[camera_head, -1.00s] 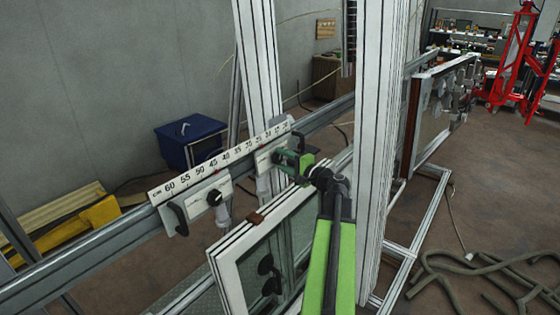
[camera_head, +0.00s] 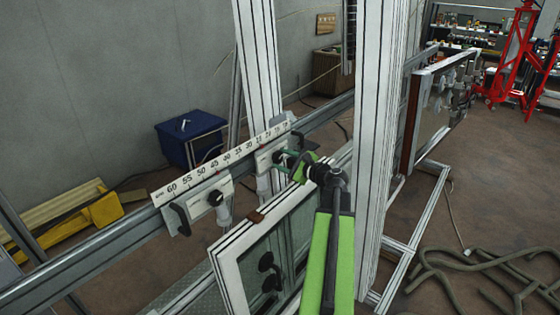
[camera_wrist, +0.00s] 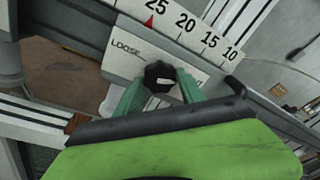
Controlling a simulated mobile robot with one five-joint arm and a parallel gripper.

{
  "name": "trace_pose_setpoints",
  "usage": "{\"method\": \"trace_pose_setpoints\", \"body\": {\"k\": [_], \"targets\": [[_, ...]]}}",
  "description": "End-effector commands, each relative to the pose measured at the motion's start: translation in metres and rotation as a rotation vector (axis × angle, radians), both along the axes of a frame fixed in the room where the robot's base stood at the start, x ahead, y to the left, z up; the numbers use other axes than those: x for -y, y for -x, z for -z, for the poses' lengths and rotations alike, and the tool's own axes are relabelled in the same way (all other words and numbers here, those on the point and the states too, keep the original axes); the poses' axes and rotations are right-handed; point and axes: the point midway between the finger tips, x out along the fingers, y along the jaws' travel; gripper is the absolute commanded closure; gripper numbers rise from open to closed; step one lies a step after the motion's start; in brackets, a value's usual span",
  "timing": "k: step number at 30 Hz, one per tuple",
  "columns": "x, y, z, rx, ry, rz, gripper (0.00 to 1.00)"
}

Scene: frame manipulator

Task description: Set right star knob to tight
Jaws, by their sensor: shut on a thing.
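The right star knob (camera_wrist: 159,77) is black with a pale mark on its face. It sits on a white plate (camera_wrist: 125,45) with the word LOOSE printed left of it; the print on its right is partly covered. My gripper (camera_wrist: 160,92) has its green fingers on either side of the knob and is shut on it. In the head view my green gripper (camera_head: 290,162) is at the right slider plate below the ruler, and it hides the knob there. The left star knob (camera_head: 215,197) is black, on the left slider plate, apart from my gripper.
A white ruler scale (camera_head: 222,160) runs along the grey rail above both plates. A white framed glass pane (camera_head: 240,275) stands below the rail. A white upright post (camera_head: 376,150) stands close to the right of my arm.

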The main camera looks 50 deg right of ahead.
Motion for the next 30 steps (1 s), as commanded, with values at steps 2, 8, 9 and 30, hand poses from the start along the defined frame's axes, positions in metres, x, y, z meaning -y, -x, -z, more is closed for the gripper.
{"method": "trace_pose_setpoints", "body": {"k": [2,8,9,30], "targets": [[-0.0002,0.0002,0.0,-0.004,-0.025,0.002,0.95],[-0.0005,0.0002,0.0006,-0.008,-0.062,0.006,0.95],[-0.0006,0.0002,0.0007,-0.009,-0.066,0.005,0.95],[-0.0008,-0.0001,0.0006,-0.008,-0.071,0.005,0.32]]}}
